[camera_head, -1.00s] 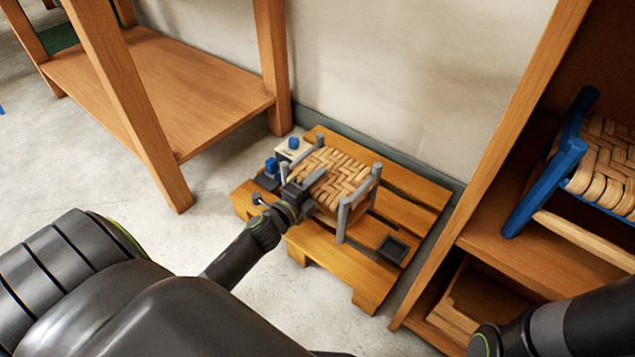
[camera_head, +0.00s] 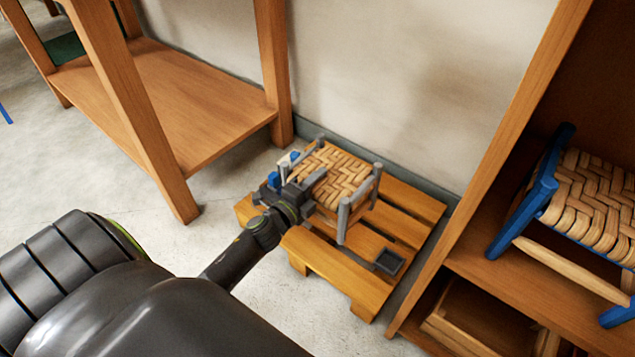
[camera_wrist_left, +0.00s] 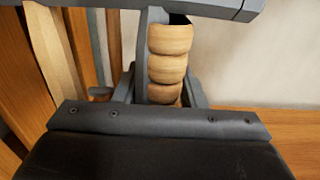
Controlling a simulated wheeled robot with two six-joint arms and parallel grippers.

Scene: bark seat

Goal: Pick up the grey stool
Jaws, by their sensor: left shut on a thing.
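The grey stool (camera_head: 338,180) has a woven bark seat and grey posts. In the head view it is over the wooden pallet (camera_head: 318,264), close to the wall. My left gripper (camera_head: 300,192) is shut on the stool's near left side. In the left wrist view the gripper (camera_wrist_left: 158,95) has its fingers around a grey rail, with the woven seat edge (camera_wrist_left: 170,62) between them. The stool seems slightly raised off the pallet, but its lower legs are partly hidden. My right gripper is not in view.
A small dark tray (camera_head: 389,262) lies on the pallet's right part. Blue and white items (camera_head: 284,168) sit behind the gripper. A wooden shelf (camera_head: 500,270) stands at the right with a blue stool (camera_head: 545,190) on it. A wooden table (camera_head: 165,100) stands at the left.

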